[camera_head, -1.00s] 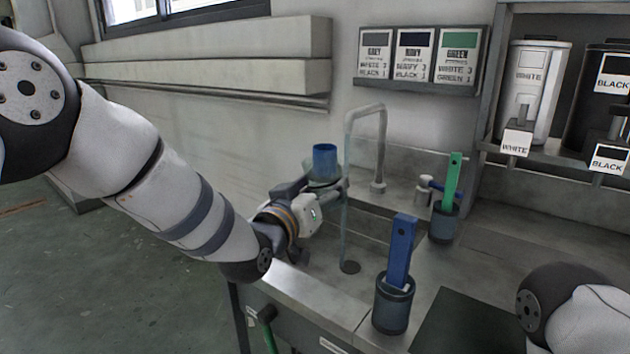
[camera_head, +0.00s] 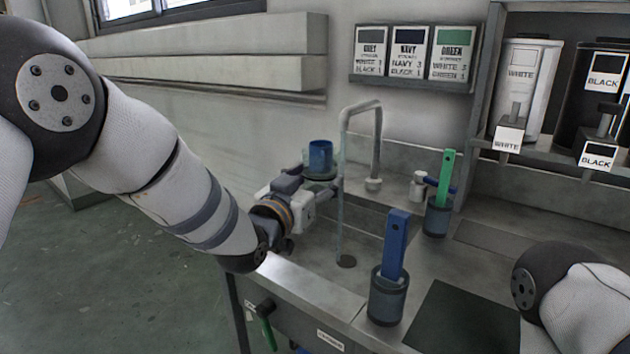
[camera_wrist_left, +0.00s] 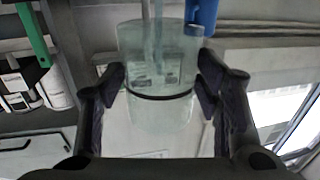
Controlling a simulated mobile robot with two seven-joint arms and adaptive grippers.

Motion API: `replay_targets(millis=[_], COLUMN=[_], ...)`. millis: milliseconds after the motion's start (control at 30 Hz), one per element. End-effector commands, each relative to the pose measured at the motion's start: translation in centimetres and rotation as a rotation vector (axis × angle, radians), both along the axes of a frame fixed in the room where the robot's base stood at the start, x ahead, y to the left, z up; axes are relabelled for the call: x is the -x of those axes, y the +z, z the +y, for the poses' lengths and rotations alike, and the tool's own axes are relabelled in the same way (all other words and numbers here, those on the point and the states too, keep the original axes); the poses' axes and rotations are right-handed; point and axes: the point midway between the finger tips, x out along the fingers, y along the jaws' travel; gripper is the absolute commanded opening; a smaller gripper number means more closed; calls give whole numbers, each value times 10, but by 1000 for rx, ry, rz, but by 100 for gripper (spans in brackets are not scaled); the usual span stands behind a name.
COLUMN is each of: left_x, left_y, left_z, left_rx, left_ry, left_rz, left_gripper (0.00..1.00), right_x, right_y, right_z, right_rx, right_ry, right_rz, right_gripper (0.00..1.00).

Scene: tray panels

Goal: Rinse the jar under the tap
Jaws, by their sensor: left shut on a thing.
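A clear, pale greenish jar (camera_wrist_left: 160,105) with a dark band is between the fingers of my left gripper (camera_wrist_left: 163,90) in the left wrist view. My left gripper (camera_head: 321,180) is shut on it. In the head view the jar (camera_head: 333,173) is above the sink (camera_head: 310,258), and a blue cylinder shows at it; whether that is inside or behind it I cannot tell. The tap (camera_head: 362,106) has a thin water stream (camera_head: 340,215) falling to the drain. The stream passes close by the jar's right edge; whether it enters the jar is unclear. My right gripper is out of view.
Right of the sink stand a dark cup (camera_head: 387,300) with a blue-handled tool and another cup (camera_head: 436,220) with a green-handled tool. A dark mat (camera_head: 465,322) lies in front. White (camera_head: 527,80) and black dispensers stand on the right shelf.

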Motion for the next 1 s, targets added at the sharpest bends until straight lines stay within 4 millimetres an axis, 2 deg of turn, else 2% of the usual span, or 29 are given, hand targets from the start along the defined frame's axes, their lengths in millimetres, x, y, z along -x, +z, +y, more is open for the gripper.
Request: replay_targets(millis=[133, 333, 467, 733, 1000], left_x=[2, 17, 24, 39, 41], left_y=[7, 36, 39, 60, 61], left_z=[2, 11, 18, 29, 29], left_rx=[1, 2, 2, 2, 2], left_ry=[1, 1, 1, 1, 0], left_rz=[-6, -20, -6, -4, -2], left_gripper=[21, 21, 21, 21, 21], right_x=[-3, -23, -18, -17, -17], right_y=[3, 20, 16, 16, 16], right_z=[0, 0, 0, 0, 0], right_rx=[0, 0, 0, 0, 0], right_ry=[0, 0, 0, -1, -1], right_rz=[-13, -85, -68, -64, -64], right_gripper=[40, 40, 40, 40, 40])
